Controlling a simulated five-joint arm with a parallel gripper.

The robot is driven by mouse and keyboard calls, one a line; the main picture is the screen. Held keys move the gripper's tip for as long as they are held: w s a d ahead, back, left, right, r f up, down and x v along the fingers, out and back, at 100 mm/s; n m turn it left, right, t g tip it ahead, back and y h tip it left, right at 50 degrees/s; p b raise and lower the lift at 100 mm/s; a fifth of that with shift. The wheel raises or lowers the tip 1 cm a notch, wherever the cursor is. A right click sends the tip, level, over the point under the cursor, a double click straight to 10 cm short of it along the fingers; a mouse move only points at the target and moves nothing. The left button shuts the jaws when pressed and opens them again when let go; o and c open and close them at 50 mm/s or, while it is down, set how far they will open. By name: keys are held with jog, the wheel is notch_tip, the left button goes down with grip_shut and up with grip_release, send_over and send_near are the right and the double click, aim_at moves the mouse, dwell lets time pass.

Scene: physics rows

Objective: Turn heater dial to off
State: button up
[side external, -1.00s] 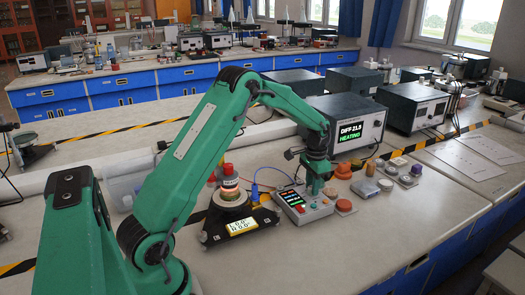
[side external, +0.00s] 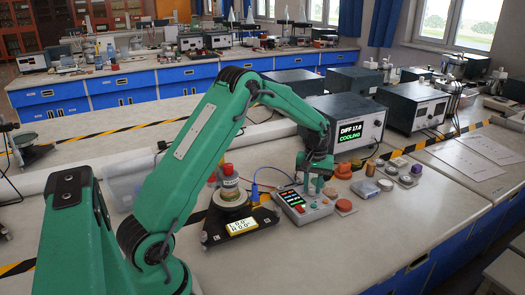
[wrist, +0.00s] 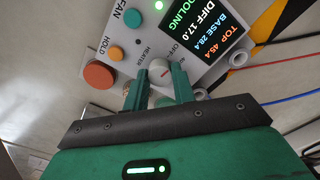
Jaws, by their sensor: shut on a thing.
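The grey control box (side external: 292,213) lies on the bench, and my gripper (side external: 314,188) reaches down onto it from above. In the wrist view the white heater dial (wrist: 158,69) sits between my fingertips (wrist: 160,76). The jaws are shut on the dial. A short red mark shows on its face, and labels reading HEATER and OFF stand beside it. The box's screen (wrist: 207,30) reads COOLING, DIFF 17.0, BASE 28.4 and TOP 45.4. The large display (side external: 351,132) behind also reads DIFF 17.0 COOLING.
A black stand with a yellow readout (side external: 241,226) and a jar (side external: 229,185) is just left. Small coloured pieces (side external: 365,188) lie to the right. The front bench is clear.

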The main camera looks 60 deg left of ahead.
aim_at(312, 188)
jog(key=shift+r+n, duration=0.1)
jog(key=shift+n, duration=0.8)
jog(key=o, duration=1)
jog(key=shift+r, duration=0.1)
jog(key=shift+r, duration=3.75)
